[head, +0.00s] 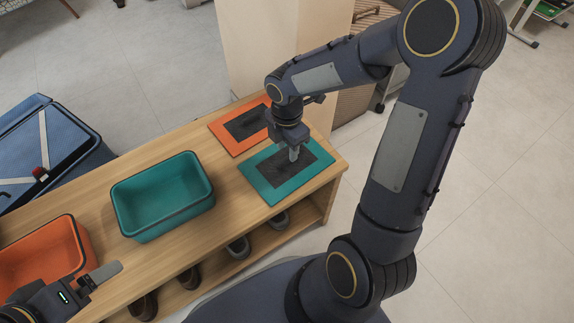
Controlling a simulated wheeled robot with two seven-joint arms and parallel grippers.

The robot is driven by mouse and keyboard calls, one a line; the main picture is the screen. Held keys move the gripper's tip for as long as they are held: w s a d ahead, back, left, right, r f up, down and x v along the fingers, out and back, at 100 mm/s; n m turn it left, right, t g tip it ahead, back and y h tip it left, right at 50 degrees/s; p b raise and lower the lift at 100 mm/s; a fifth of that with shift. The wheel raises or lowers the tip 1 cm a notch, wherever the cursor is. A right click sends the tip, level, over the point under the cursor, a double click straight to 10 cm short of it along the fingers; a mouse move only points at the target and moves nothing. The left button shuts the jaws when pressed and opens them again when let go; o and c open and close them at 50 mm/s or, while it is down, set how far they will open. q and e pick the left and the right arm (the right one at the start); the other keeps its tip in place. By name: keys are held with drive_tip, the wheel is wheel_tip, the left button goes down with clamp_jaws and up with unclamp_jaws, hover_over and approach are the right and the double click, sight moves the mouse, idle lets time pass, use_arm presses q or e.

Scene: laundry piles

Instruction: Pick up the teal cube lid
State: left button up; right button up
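The teal lid (262,182) lies flat at the right end of the wooden bench, a teal panel with a dark rectangular patch in its middle. My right gripper (293,154) points down over the dark patch, its fingertips at or just above it. I cannot tell whether it touches the lid, and its fingers overlap from this angle. The open teal box (160,232) stands left of the lid and looks empty. My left gripper (104,273) is at the lower left, near the orange box; only part of its fingers shows.
An orange lid (222,136) with a dark patch lies just behind the teal lid. An open orange box (48,249) stands at the left of the bench (195,242). Shoes (238,247) sit on the shelf below. A blue suitcase (45,140) is behind at left; a pale panel (275,45) stands behind the bench.

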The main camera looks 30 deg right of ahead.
sight(287, 158)
wheel_tip(287, 158, down, 4)
drive_tip(key=shift+f+b, duration=0.1)
drive_tip(key=shift+b, duration=0.85)
drive_tip(key=shift+c, duration=0.5)
clamp_jaws()
